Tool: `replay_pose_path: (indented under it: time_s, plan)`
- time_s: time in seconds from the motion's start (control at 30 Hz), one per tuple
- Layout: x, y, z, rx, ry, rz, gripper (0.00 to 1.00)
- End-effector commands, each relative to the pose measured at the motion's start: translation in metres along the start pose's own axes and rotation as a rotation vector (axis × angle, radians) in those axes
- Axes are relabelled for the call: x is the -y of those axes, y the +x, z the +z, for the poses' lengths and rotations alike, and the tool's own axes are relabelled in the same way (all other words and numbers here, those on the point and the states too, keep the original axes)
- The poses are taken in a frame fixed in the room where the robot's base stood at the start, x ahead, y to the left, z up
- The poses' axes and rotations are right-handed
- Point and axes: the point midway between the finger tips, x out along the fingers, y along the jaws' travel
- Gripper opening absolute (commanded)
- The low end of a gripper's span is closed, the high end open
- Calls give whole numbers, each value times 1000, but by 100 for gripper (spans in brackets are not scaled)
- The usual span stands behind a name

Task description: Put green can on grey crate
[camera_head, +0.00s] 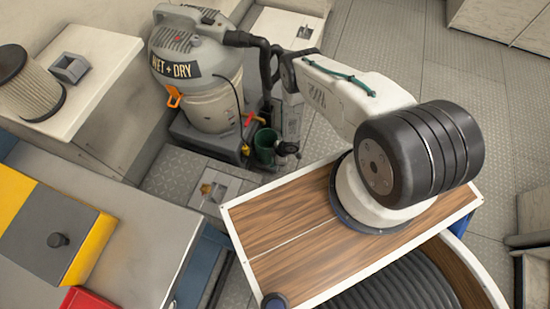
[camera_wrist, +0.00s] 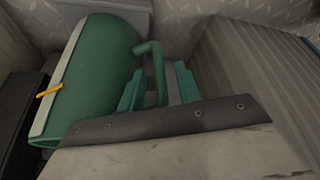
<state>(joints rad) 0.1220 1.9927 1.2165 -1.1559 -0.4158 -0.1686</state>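The green can (camera_head: 266,147) stands low beside the vacuum in the head view. In the wrist view the green can (camera_wrist: 105,65) fills the left side, with a pale band, a small orange piece and a curved green handle. My gripper (camera_wrist: 160,88) has its two teal fingers apart, one on each side of the handle; I cannot tell whether they touch it. In the head view my gripper (camera_head: 287,149) is small, just right of the can.
A grey wet and dry vacuum (camera_head: 205,85) with a black hose stands behind the can. A pale bench with a ribbed filter (camera_head: 30,90) is at left. A yellow and grey box (camera_head: 45,230) sits on the front-left counter. Open tread-plate floor (camera_head: 390,45) lies behind.

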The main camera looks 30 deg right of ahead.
Motion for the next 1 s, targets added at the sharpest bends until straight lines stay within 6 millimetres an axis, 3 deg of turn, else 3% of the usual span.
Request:
replay_pose_path:
  time_s: [0.17, 0.53, 0.7, 0.87, 1.0]
  plan:
    - [-2, -24, 0, 0, 3, 1, 34]
    - [-2, -100, 0, -1, 2, 2, 34]
    - [0, -116, 0, 0, 2, 1, 34]
    - [-1, -120, 0, 0, 0, 2, 34]
    - [-17, -132, -5, 17, 6, 18, 34]
